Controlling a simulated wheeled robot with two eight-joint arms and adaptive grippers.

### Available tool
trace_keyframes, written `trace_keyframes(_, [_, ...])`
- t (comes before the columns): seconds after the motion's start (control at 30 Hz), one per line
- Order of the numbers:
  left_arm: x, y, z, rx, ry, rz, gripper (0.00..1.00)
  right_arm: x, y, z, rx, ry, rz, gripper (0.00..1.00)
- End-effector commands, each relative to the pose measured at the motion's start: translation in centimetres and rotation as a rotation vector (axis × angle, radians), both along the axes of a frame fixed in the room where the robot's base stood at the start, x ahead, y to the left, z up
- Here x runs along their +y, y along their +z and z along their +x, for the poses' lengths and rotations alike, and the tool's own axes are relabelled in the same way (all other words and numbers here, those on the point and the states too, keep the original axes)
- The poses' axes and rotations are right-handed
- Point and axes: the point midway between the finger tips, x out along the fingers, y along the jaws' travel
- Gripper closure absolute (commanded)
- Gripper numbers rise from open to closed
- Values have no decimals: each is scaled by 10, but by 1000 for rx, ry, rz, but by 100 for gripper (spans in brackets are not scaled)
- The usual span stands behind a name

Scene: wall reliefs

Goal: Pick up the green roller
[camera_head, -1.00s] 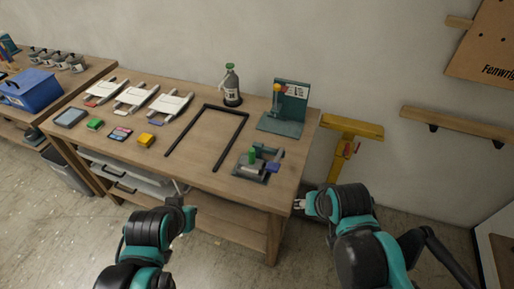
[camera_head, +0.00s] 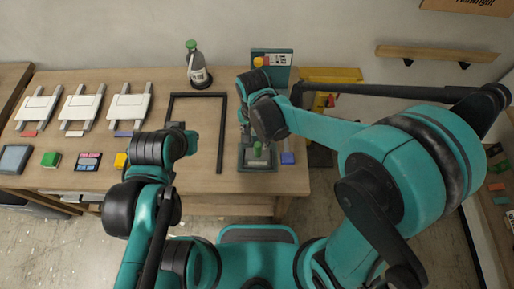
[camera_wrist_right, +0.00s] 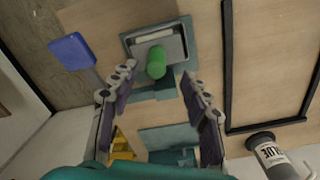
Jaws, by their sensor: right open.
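My right gripper (camera_head: 245,128) is just behind and left of the roller in the head view. In the wrist view the right gripper (camera_wrist_right: 160,86) has its fingers spread apart, with nothing between them; the roller lies just past the fingertips. My left gripper (camera_head: 182,130) is above the bench, small and partly hidden, its jaws unclear.
A teal stand (camera_head: 279,60) is at the back. White boards (camera_head: 84,106) and small coloured blocks fill the left side.

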Motion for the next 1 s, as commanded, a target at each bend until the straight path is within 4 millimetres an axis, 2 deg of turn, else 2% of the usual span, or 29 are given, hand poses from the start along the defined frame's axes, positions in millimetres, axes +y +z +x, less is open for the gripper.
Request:
trace_keyframes(0.3, [0, -15, 0, 0, 0, 0, 100, -8, -46, -2, -1, 0, 0, 53])
trace_keyframes(0.4, [0, -16, 0, 0, 0, 0, 100, -8, -52, -2, -1, 1, 0, 53])
trace_keyframes(0.6, [0, -15, 0, 0, 0, 0, 100, -8, -52, -2, -1, 1, 0, 53])
trace_keyframes(0.63, [0, -15, 0, 0, 0, 0, 100, -8, -52, -2, -1, 1, 0, 56])
trace_keyframes(0.8, [0, -15, 0, 0, 0, 0, 100, -8, -52, -2, -1, 1, 0, 100])
trace_keyframes(1.0, [0, -15, 0, 0, 0, 0, 100, -8, -52, -2, -1, 1, 0, 100])
